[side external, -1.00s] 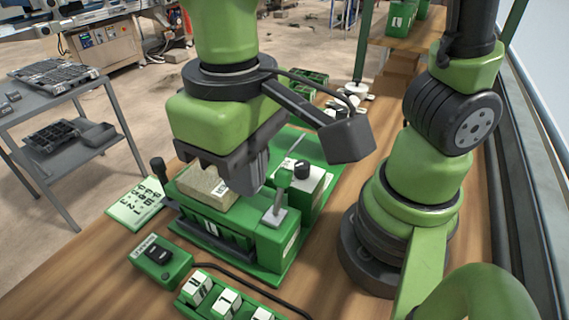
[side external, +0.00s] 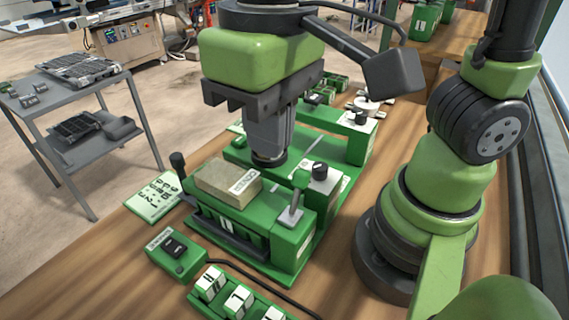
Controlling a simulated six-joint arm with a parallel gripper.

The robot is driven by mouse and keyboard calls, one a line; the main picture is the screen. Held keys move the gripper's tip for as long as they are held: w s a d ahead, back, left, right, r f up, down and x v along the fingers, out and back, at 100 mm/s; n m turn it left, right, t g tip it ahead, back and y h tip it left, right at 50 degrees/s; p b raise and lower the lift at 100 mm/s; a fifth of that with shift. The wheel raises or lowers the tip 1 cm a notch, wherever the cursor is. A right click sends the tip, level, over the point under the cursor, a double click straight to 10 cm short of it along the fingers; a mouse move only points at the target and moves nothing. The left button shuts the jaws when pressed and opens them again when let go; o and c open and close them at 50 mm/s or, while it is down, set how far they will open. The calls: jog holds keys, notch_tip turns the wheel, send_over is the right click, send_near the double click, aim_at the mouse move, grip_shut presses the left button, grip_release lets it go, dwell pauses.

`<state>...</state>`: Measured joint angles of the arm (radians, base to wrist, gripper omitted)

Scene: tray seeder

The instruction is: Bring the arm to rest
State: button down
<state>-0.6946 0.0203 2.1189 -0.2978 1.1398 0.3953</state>
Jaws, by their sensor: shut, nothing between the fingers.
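My gripper (side external: 268,160) shows in the side external view, pointing down, with its dark fingers shut and empty. It hangs over the green seeder (side external: 282,236), just behind a pale block (side external: 212,181) with a white label. The block lies on top of the seeder's near left part and appears apart from my fingers. My gripper hides part of the seeder behind it, so I cannot tell the exact height of the fingertips.
A switch box (side external: 176,254) and a green rack (side external: 238,303) of labelled pieces lie at the front. A printed card (side external: 153,198) lies at left. A lever (side external: 291,209) and black knob (side external: 320,170) stand up from the seeder. A grey cart (side external: 42,88) stands beyond the bench.

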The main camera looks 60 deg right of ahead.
jog(key=s+d+r+m+t+y, duration=0.1)
jog(key=d+r+t, duration=0.4)
jog(key=d, duration=0.6)
jog(key=s+m+t, duration=0.1)
jog(key=m+t, duration=0.1)
jog(key=shift+s+d+r+m+y, duration=0.2)
jog(key=shift+r+m+y, duration=0.1)
jog(key=shift+r+m, duration=0.1)
